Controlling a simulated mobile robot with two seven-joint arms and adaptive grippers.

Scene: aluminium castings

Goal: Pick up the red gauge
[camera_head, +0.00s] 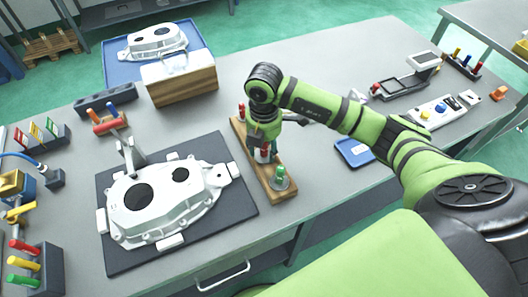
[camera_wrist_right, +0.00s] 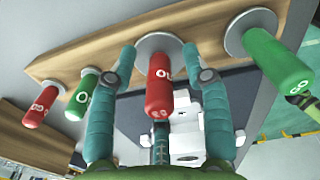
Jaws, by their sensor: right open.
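A wooden rack (camera_head: 272,190) on the grey table holds red and green gauges in a row. In the right wrist view, a red gauge (camera_wrist_right: 158,85) with white lettering stands on a pale round base, between the spread teal fingers of my right gripper (camera_wrist_right: 159,55). The fingers are open, one on each side; I cannot tell if they touch it. In the head view, my right gripper (camera_head: 263,148) is over the rack and partly hides it. Another red gauge (camera_wrist_right: 42,106) and a green gauge (camera_wrist_right: 88,94) stand to the left. My left gripper is not in view.
Another green gauge (camera_wrist_right: 277,58) stands close to the right finger. In the head view, a large casting (camera_head: 165,200) lies on a dark mat (camera_head: 118,258) left of the rack. A blue tray (camera_head: 354,152) lies to the right.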

